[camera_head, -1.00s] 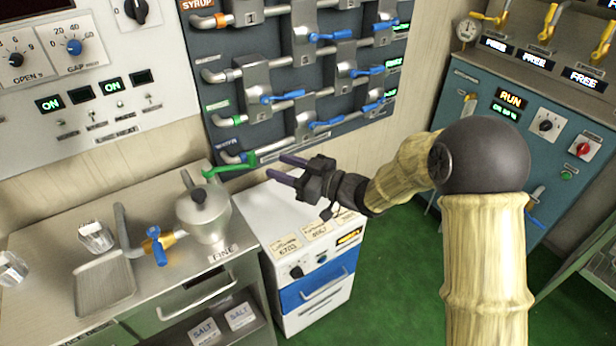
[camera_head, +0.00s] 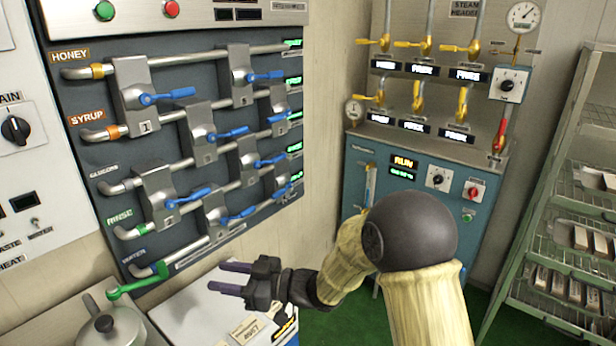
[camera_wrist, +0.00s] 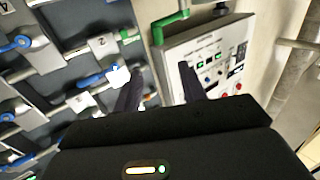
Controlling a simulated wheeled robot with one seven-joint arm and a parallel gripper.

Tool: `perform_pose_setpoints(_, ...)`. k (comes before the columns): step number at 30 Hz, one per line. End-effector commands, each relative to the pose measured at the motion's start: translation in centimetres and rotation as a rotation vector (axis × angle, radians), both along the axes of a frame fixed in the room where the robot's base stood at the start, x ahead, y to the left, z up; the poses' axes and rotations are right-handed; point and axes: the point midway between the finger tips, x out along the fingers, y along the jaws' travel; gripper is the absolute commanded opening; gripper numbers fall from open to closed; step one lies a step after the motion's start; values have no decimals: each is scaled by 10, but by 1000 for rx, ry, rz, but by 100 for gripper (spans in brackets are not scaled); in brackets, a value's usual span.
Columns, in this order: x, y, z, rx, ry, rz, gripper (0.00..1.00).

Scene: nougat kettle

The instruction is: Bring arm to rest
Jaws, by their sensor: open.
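My gripper (camera_head: 234,279) is open and empty in the head view. It points left, in front of the valve panel's lower edge and over the white cabinet (camera_head: 195,303). My arm bends up to a dark elbow joint at the lower right. In the wrist view my two dark fingers (camera_wrist: 160,92) stand apart with nothing between them. Beyond them are the valve panel (camera_wrist: 75,70) with blue levers and a white control face (camera_wrist: 215,70).
A metal kettle (camera_head: 105,330) stands at the lower left, beside a green lever (camera_head: 138,285). The teal steam cabinet (camera_head: 425,205) stands behind my elbow. A green rack (camera_head: 540,215) with trays is at the right. Green floor shows between them.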

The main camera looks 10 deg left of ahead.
Motion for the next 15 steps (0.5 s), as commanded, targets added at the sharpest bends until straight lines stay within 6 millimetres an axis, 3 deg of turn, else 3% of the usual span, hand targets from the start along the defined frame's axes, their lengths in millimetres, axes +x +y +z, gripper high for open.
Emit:
perform_pose_setpoints(4,25,-22,-2,-81,-11,-142,41)
perform_pose_setpoints(7,52,-53,-8,-183,-8,-311,41)
perform_pose_setpoints(12,85,-131,-22,-388,53,-618,41)
perform_pose_setpoints(15,90,-183,-31,-507,121,-782,41)
